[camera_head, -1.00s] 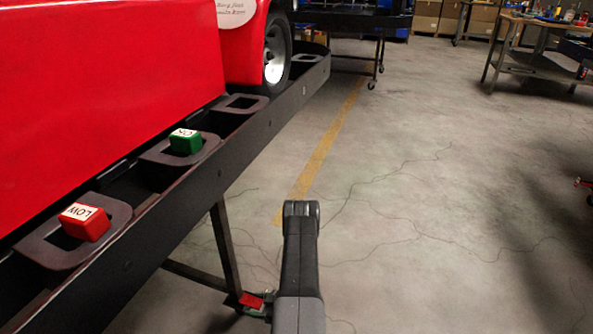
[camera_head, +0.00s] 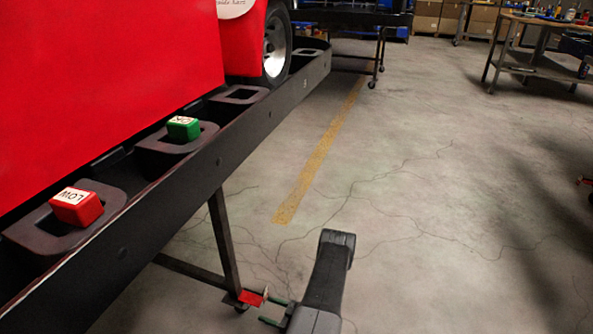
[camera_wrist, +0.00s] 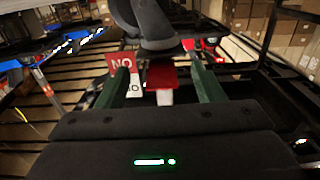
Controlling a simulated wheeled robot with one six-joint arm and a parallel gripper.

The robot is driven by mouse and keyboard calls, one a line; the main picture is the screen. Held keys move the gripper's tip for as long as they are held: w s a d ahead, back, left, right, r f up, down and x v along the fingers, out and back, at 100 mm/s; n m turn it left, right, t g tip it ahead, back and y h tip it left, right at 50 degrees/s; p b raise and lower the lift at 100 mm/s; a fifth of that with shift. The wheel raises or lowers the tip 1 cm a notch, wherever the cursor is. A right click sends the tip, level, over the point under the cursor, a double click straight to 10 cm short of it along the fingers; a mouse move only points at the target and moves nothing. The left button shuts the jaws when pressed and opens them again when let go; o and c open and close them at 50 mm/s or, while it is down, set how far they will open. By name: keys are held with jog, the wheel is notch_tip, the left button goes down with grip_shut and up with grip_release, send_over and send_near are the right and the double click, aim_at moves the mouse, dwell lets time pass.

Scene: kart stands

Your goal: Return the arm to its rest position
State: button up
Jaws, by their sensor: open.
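My arm (camera_head: 329,270) reaches up from the bottom middle of the head view, over bare floor to the right of the kart stand. My gripper (camera_head: 268,310) is low beside the stand's leg, with its two green fingers apart. In the wrist view my gripper (camera_wrist: 160,85) also shows open, with a gap between the green fingers. A red and white thing (camera_wrist: 162,76) shows beyond that gap; I cannot tell what it is or how far off. No held object is visible.
The black stand rail (camera_head: 165,200) at left holds a red LOW block (camera_head: 77,207) and a green block (camera_head: 184,128) in separate holders. A red kart body (camera_head: 100,75) is behind them. A workbench (camera_head: 540,55) stands at the far right. The middle floor is clear.

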jog(key=r, duration=0.1)
jog(key=d+r+p, duration=0.1)
jog(key=r, duration=0.1)
jog(key=shift+s+d+r+p, duration=0.1)
jog(key=shift+s+r+p, duration=0.1)
jog(key=shift+r+p, duration=0.1)
